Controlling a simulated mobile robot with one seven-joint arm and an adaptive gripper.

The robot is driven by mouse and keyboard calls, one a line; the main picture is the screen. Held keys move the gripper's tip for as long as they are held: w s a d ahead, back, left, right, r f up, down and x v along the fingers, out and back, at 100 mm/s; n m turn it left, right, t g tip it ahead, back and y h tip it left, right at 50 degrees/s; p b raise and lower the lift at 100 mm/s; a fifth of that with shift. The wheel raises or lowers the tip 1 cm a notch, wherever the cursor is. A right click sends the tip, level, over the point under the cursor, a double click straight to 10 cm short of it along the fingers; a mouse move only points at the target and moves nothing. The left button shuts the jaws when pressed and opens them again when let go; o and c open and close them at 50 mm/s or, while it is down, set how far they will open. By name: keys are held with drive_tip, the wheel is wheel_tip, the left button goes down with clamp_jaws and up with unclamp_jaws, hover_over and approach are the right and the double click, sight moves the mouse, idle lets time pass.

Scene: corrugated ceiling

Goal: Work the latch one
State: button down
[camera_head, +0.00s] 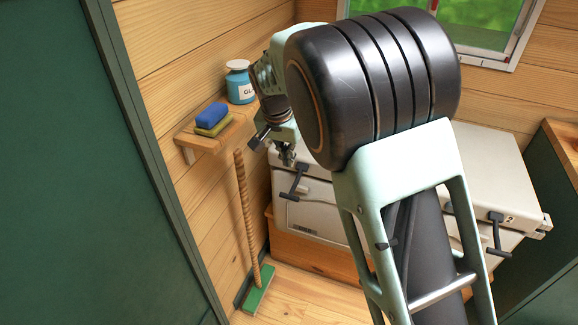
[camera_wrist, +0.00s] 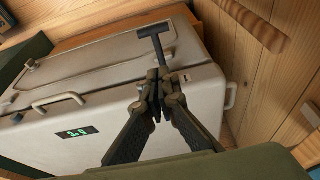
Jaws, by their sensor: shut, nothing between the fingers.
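The pale case (camera_head: 318,215) stands against the back wall with dark T-handled latches on its front. The left latch (camera_head: 292,190) is close below my gripper (camera_head: 287,160); its number does not show. The right latch (camera_head: 497,232) has a "2" beside it. In the wrist view my gripper (camera_wrist: 159,80) is shut and empty, its fingertips near the base of a dark T-shaped lever (camera_wrist: 155,34) at the case (camera_wrist: 105,102) edge. Whether they touch it I cannot tell. My arm hides the middle of the case.
A shelf (camera_head: 203,143) with a blue sponge (camera_head: 212,115) and a labelled jar (camera_head: 240,85) is at the left. A broom (camera_head: 247,215) leans below it. A green panel (camera_head: 75,180) fills the left side. The wrist view shows a lit display (camera_wrist: 77,133) and a carrying handle (camera_wrist: 60,102).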

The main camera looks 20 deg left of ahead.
hover_over(291, 193)
drive_tip(key=x, duration=0.2)
drive_tip(key=s+x, duration=0.1)
drive_tip(key=x, duration=0.4)
drive_tip(key=shift+s+f, duration=0.3)
drive_tip(key=f, duration=0.1)
drive_tip(key=s+f, duration=0.1)
drive_tip(key=f, duration=0.1)
drive_tip(key=shift+a, duration=0.15)
drive_tip(key=shift+s+f, duration=0.25)
drive_tip(key=shift+f, duration=0.3)
drive_tip(key=shift+f, duration=0.15)
drive_tip(key=shift+f+t+b, duration=0.15)
drive_tip(key=shift+t+b, duration=0.15)
drive_tip(key=shift+b, duration=0.45)
